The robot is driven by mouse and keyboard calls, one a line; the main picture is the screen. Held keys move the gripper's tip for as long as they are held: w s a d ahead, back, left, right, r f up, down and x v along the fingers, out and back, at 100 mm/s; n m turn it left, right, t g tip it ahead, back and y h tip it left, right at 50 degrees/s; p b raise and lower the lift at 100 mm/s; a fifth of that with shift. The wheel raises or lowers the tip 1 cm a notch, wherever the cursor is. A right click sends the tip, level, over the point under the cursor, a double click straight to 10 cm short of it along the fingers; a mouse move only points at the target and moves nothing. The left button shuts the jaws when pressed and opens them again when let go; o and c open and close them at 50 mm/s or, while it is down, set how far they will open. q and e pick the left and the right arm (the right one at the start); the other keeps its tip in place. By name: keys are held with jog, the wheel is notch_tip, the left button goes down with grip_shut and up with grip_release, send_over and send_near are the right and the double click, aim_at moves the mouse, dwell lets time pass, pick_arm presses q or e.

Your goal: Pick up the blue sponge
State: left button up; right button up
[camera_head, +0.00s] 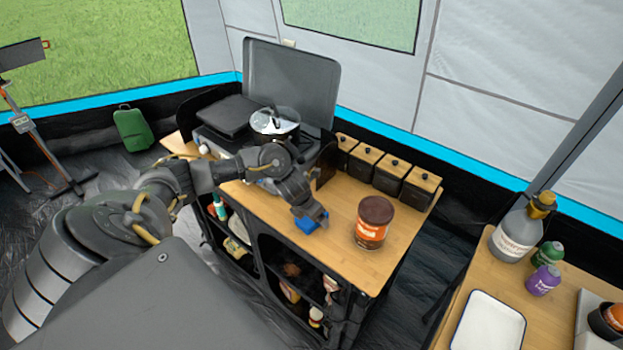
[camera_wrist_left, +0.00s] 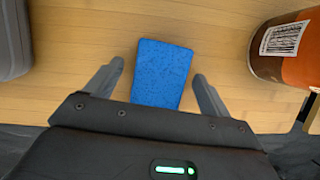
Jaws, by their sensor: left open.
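The blue sponge (camera_head: 308,223) lies on the wooden top of the camp cabinet, close to its front edge, with part of it covered by my gripper in the head view. In the left wrist view the sponge (camera_wrist_left: 161,72) is a flat blue block between my two fingers. My left gripper (camera_head: 317,219) is over the sponge. It is open, with a finger on each side (camera_wrist_left: 156,78) and a visible gap to the sponge on both sides. My right gripper is not in view.
A brown-lidded jar (camera_head: 373,223) stands right of the sponge; its orange label (camera_wrist_left: 292,55) shows in the wrist view. A stove with a pot (camera_head: 274,124) is behind left. Several dark canisters (camera_head: 390,174) line the back. A second table (camera_head: 460,306) is at right.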

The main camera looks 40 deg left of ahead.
aim_at(311, 225)
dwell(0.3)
pick_arm(q)
jog(key=c, duration=1.1)
jog(key=shift+o, duration=0.2)
jog(key=shift+r+p, duration=0.3)
jog(key=shift+p, duration=0.1)
jog(key=shift+w+r+b, duration=0.1)
jog(key=shift+r+b, duration=0.15)
jog(key=shift+b, duration=0.05)
jog(key=r, duration=0.3)
jog(key=shift+s+d+r+b, duration=0.25)
jog(key=shift+s+r+b, duration=0.05)
jog(key=shift+s+b, duration=0.05)
jog(key=s+r, duration=0.1)
jog(key=s+d+r, duration=0.1)
jog(key=r, duration=0.1)
jog(key=r+p, duration=0.1)
jog(key=shift+s+d+r, duration=0.3)
jog(key=shift+s, duration=0.1)
jog(key=s+d+r+p, duration=0.4)
jog(key=s+d, duration=0.1)
jog(key=s, duration=0.3)
jog(key=shift+s+p, duration=0.35)
jog(key=shift+s, duration=0.05)
